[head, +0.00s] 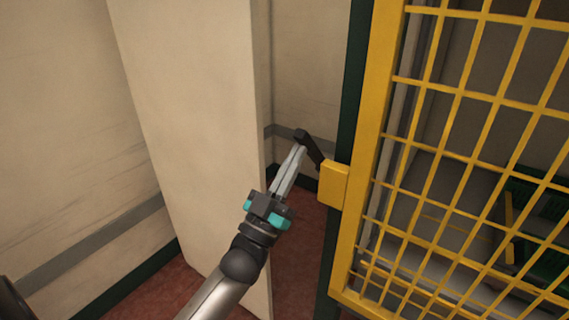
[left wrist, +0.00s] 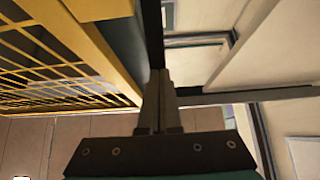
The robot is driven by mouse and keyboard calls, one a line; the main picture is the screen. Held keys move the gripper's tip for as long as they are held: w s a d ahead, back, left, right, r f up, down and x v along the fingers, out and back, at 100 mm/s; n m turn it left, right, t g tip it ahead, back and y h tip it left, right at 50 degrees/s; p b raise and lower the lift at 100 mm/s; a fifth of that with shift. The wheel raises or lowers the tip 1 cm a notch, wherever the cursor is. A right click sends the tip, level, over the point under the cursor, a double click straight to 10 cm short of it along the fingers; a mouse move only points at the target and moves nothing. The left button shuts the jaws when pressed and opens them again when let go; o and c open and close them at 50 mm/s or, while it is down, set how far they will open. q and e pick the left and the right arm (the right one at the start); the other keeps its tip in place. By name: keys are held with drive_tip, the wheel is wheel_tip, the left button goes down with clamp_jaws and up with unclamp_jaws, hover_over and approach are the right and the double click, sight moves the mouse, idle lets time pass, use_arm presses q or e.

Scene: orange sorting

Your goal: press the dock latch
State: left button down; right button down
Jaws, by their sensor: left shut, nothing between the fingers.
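The dock latch shows in the head view as a black lever (head: 312,150) that rises from a yellow box (head: 333,185) on the gate's left frame post. My left gripper (head: 300,149) is shut and empty, its fingertips right at the lever's upper end. I cannot tell for sure whether they touch it. In the left wrist view the shut fingers (left wrist: 160,74) point at a dark upright bar (left wrist: 152,32), which appears to be the lever. The yellow box (left wrist: 98,8) is at the top there. My right gripper is not in view.
A yellow mesh gate (head: 384,110) fills the right side, with green crates (head: 540,205) behind it. A tall pale panel (head: 205,110) stands close to the left of my arm. Reddish floor (head: 298,250) shows in the narrow gap between panel and gate.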

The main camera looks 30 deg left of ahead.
sight(299, 142)
use_arm(q)
drive_tip(key=shift+w+d+r+g+y+p, duration=0.1)
drive_tip(key=shift+w+r+g+p, duration=0.4)
drive_tip(key=shift+p, duration=0.65)
drive_tip(key=shift+w+a+r+g+y+p, duration=0.1)
drive_tip(key=shift+w+r+g+p, duration=0.45)
drive_tip(key=shift+p, duration=0.55)
drive_tip(key=shift+w+d+r+g+y+p, duration=0.1)
drive_tip(key=shift+w+r+g+p, duration=0.25)
drive_tip(key=shift+r+p, duration=0.55)
drive_tip(key=shift+w+f+p, duration=0.1)
drive_tip(key=shift+w+p, duration=0.1)
drive_tip(key=shift+p, duration=0.35)
drive_tip(key=shift+w+r+p, duration=0.2)
drive_tip(key=shift+w+p, duration=0.1)
drive_tip(key=x, duration=0.3)
drive_tip(key=shift+w+d+r+p, duration=0.1)
drive_tip(key=shift+w+r+p, duration=0.05)
drive_tip(key=shift+w+p, duration=0.15)
drive_tip(key=shift+x, duration=0.95)
drive_tip(key=shift+w, duration=0.1)
drive_tip(key=shift+r, duration=0.1)
